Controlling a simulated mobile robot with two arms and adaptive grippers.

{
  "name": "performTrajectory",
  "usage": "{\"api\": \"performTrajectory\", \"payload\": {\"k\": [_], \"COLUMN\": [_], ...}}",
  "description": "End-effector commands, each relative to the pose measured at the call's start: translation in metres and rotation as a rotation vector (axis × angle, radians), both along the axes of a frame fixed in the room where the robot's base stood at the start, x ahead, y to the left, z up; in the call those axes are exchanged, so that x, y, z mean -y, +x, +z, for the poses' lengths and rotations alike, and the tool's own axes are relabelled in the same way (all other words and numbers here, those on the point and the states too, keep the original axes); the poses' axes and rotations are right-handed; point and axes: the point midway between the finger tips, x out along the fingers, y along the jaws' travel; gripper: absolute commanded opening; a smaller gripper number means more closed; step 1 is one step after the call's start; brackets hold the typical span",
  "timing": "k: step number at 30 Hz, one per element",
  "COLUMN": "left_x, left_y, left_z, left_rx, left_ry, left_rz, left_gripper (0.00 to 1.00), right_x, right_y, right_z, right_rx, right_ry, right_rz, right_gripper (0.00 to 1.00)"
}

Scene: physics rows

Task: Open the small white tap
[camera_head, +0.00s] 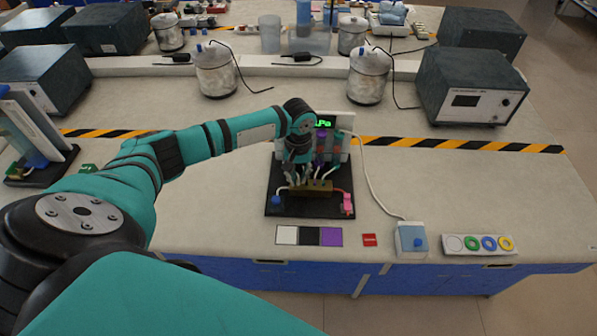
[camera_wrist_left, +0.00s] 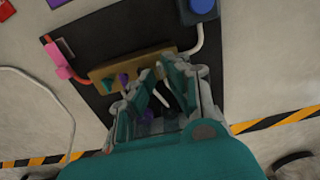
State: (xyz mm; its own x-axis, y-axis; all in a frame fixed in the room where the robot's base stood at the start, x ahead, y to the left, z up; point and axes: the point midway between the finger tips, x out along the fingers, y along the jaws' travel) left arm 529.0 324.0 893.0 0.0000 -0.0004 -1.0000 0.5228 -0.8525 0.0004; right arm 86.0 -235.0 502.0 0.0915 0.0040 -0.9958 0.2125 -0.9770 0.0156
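A brass manifold block (camera_head: 318,187) sits on a black base plate (camera_head: 300,209) in the head view. It also shows in the wrist view (camera_wrist_left: 110,70), with small purple (camera_wrist_left: 123,79) and green (camera_wrist_left: 106,84) tap handles. A small white lever (camera_wrist_left: 161,92), apparently the white tap, shows between the fingers of my left gripper (camera_wrist_left: 155,88). The gripper is pointed down at the block, and its fingers stand apart. I cannot tell whether they touch the lever. In the head view the left gripper (camera_head: 298,172) hides part of the taps. My right gripper is not in view.
A blue knob (camera_head: 277,201) and a pink clip (camera_head: 347,204) flank the block. A green display (camera_head: 325,122) stands behind. A white box with a blue button (camera_head: 411,239), a ring tray (camera_head: 478,244) and coloured tiles (camera_head: 309,236) lie in front.

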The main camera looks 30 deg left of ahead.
Motion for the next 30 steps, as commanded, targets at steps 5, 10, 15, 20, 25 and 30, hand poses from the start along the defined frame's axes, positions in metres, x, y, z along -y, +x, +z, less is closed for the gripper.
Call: {"api": "performTrajectory", "payload": {"k": [5,10,15,20,25,30], "left_x": [0.0000,0.0000,0.0001,0.0002,0.0004,0.0004], "left_y": [-0.0001,-0.0002,-0.0004,-0.0003,-0.0003,-0.0003], "left_z": [-0.0038,-0.0073,-0.0109,-0.0103,-0.0086,-0.0072], "left_rx": [0.000,-0.001,-0.001,-0.001,-0.001,-0.001], "left_ry": [0.000,0.001,0.000,0.001,-0.001,-0.001], "left_rz": [0.000,0.000,0.000,0.000,0.000,0.000], "left_gripper": [0.12,0.12,0.12,0.12,0.12,0.12], "right_x": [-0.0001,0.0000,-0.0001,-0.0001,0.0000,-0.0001], "right_y": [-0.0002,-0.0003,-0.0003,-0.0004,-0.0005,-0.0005], "right_z": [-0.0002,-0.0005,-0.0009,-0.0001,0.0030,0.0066], "right_rx": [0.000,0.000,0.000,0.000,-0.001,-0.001], "right_ry": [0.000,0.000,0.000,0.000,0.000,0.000], "right_rz": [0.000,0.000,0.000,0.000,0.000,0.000], "right_gripper": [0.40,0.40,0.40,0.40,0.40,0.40]}}
